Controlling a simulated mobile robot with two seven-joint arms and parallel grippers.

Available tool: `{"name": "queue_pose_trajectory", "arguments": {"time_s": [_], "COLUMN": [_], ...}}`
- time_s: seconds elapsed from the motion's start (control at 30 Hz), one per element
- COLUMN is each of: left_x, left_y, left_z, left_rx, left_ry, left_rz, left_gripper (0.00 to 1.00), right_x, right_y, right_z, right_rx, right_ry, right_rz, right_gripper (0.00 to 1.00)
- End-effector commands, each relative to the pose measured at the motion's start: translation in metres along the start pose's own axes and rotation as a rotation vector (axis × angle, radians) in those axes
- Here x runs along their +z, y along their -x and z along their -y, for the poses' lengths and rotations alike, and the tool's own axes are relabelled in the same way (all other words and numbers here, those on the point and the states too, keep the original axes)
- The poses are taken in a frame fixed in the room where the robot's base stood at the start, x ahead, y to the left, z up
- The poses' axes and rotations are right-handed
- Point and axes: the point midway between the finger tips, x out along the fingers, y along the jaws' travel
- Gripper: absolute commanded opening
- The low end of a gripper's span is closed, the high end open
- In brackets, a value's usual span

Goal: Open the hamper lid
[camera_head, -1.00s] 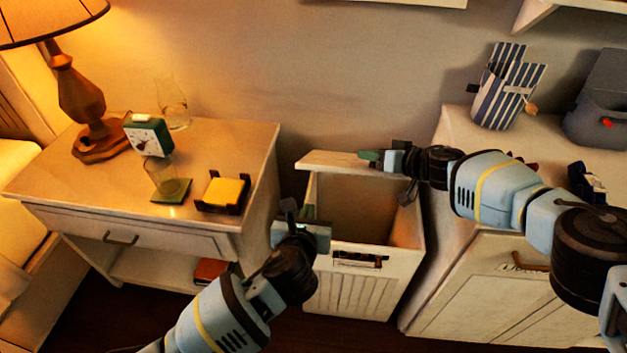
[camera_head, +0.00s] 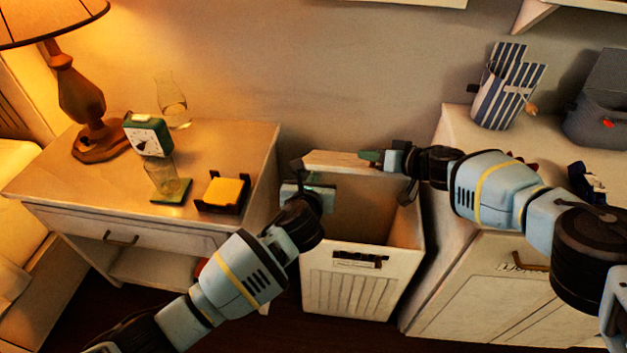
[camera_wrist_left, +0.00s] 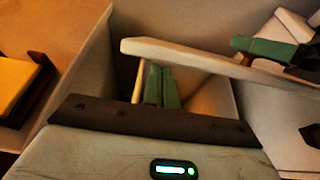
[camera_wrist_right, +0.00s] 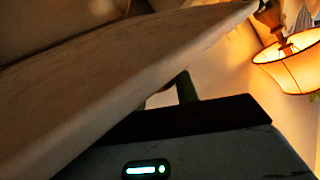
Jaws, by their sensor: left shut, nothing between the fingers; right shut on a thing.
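The white hamper (camera_head: 350,290) stands between the nightstand and the cabinet, with a slatted front and a dark label holder. Its lid (camera_head: 345,161) is raised at the back, and the hamper's mouth is uncovered. My right gripper (camera_head: 372,157) is shut on the lid's right end; the lid (camera_wrist_right: 120,80) fills much of the right wrist view. My left gripper (camera_head: 298,168) is shut and empty at the hamper's left side, near the lid's left end. In the left wrist view its green fingers (camera_wrist_left: 161,86) are together below the lid's edge (camera_wrist_left: 200,60).
The nightstand (camera_head: 90,205) at left carries a lamp (camera_head: 85,100), a clock (camera_head: 147,135), glasses and a yellow notepad (camera_head: 224,190) in a dark holder. The cabinet (camera_head: 480,270) at right holds a striped container (camera_head: 505,88) and a grey bin (camera_head: 600,110). Shelves hang above.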

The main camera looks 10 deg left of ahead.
Motion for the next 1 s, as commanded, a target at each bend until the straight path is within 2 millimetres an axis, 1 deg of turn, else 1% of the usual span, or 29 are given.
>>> {"name": "queue_pose_trajectory", "arguments": {"time_s": [0.27,0.37,0.53,0.77,0.8,0.93,1.0], "left_x": [0.001,0.007,0.025,0.029,0.03,0.031,0.031], "left_y": [0.0,-0.001,-0.005,-0.005,-0.005,-0.005,-0.005], "left_z": [0.0,0.0,0.0,-0.001,-0.001,-0.001,-0.001], "left_rx": [0.0,-0.001,0.0,0.001,0.001,0.0,0.0], "left_ry": [0.0,0.0,0.0,0.002,0.002,0.002,0.002], "left_rz": [0.0,0.002,0.006,0.013,0.014,0.016,0.016], "left_gripper": [0.0,0.0,0.0,0.0,0.0,0.0,0.0], "right_x": [-0.002,-0.002,-0.001,0.005,0.006,0.007,0.007], "right_y": [0.0,0.0,0.0,-0.001,-0.001,-0.001,-0.001], "right_z": [0.0,0.0,0.0,0.001,0.001,0.002,0.002], "right_rx": [0.001,0.001,0.0,-0.005,-0.006,-0.007,-0.007], "right_ry": [0.0,0.0,0.001,-0.001,-0.001,-0.001,-0.001], "right_rz": [-0.003,-0.003,-0.001,0.008,0.01,0.011,0.012], "right_gripper": [0.0,0.0,0.0,0.0,0.33,0.5,0.5]}}
